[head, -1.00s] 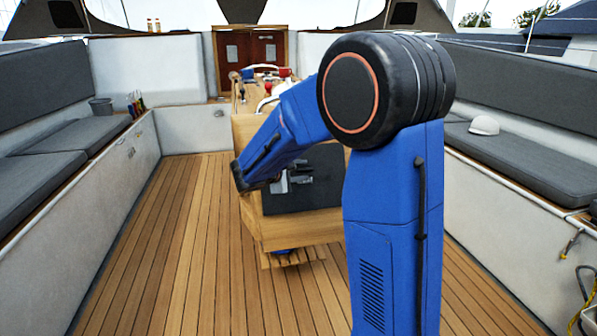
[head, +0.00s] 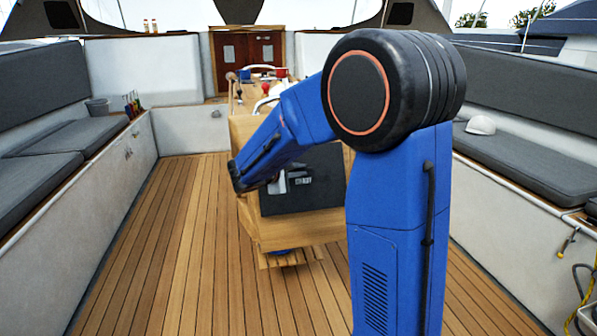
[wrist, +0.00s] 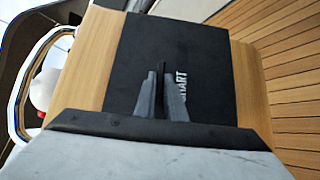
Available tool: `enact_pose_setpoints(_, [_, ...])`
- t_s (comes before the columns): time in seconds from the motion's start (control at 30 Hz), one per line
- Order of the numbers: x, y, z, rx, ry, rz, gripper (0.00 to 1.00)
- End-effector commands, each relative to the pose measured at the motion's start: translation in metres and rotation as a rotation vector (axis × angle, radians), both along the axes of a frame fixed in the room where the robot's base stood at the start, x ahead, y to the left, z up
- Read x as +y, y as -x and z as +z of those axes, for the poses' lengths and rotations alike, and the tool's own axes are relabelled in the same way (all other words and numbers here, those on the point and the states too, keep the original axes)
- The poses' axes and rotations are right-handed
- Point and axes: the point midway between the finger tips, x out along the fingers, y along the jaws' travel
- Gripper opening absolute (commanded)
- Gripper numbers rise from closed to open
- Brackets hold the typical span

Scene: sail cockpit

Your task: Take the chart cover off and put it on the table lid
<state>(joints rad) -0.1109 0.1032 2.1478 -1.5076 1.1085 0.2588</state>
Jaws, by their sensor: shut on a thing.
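The chart cover (head: 325,185) is a dark, flat panel with white lettering. In the head view it is in front of the near end of the wooden table (head: 290,229). It also shows in the wrist view (wrist: 205,95), against pale wood. My gripper (wrist: 162,72) is shut on the chart cover, with a thin dark strip of it between the two grey fingers. In the head view my gripper (head: 280,184) is at the cover's left part. I cannot tell whether the cover touches the wood. The table lid (head: 243,100) is partly hidden by my arm.
Grey-cushioned benches line both sides, with a bucket (head: 97,106) on the left and a white cap (head: 481,125) on the right. Red and blue items stand at the table's far end. A curved metal rail (wrist: 25,80) is beside the wood. The deck (head: 170,240) left of the table is clear.

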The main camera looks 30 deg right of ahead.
Motion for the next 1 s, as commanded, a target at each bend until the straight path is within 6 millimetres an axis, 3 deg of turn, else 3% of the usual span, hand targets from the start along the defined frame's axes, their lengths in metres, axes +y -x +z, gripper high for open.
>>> enact_pose_setpoints(1.0, [0.008,0.027,0.018,-0.001,0.0,0.001,0.0])
